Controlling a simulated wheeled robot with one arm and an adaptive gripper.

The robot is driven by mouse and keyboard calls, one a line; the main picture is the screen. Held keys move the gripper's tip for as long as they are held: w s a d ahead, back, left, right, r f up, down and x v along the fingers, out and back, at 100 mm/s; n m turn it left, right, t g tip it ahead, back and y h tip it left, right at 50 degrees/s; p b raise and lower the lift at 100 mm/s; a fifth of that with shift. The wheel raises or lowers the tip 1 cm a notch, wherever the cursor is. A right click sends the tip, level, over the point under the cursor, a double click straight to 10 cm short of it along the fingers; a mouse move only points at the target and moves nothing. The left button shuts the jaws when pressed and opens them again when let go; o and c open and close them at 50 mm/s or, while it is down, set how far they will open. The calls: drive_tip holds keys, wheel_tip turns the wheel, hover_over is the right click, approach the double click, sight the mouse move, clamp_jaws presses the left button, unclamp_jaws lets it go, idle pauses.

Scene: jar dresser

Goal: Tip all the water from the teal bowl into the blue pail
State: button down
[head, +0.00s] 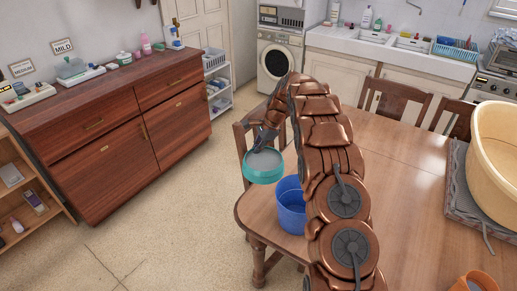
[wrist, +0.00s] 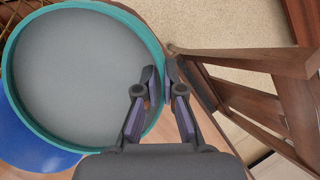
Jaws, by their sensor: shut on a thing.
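The teal bowl (head: 263,177) hangs in the air near the table's left end and looks about level. My gripper (head: 268,137) is shut on its rim; in the wrist view the fingertips (wrist: 161,74) pinch the rim's right side. A smooth grey surface fills the bowl (wrist: 137,24) inside; I cannot tell the water's level. The blue pail (head: 292,213) stands upright on the table, just right of and below the bowl in the head view. My arm hides part of it. In the wrist view the pail (wrist: 22,145) shows under the bowl's lower left edge.
A wooden chair (wrist: 255,62) stands close beside the bowl and gripper. The wooden table (head: 405,205) carries a large cream tub (head: 495,150) on a grey cloth at right and an orange item (head: 474,283) in front. A dresser (head: 110,130) stands at left, with open floor between.

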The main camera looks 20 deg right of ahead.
drive_tip(key=shift+w+d+f+m+t, duration=0.15)
drive_tip(key=shift+w+d+m+t, duration=0.2)
drive_tip(key=shift+d+m, duration=0.25)
drive_tip(key=shift+a, duration=0.1)
drive_tip(key=shift+s+b, duration=0.1)
drive_tip(key=shift+b, duration=0.5)
drive_tip(key=shift+s+d+r+t+b, duration=0.2)
drive_tip(key=shift+r+t+b, duration=0.1)
drive_tip(key=shift+b, duration=0.2)
drive_tip(key=shift+s+d+r+b, duration=0.15)
drive_tip(key=shift+r+b, duration=0.15)
drive_tip(key=shift+b, duration=0.2)
drive_tip(key=shift+s+d+r+t+y+b, duration=0.2)
drive_tip(key=shift+s+r+t+y+b, duration=0.4)
drive_tip(key=shift+b, duration=0.9)
drive_tip(key=shift+s+d+r+t+b, duration=0.25)
drive_tip(key=shift+r+t+b, duration=0.15)
drive_tip(key=shift+b, duration=0.45)
drive_tip(key=shift+s+d+r+n+t+y+b, duration=0.1)
drive_tip(key=shift+s+r+n+t+y+b, duration=0.2)
drive_tip(key=shift+b, duration=0.35)
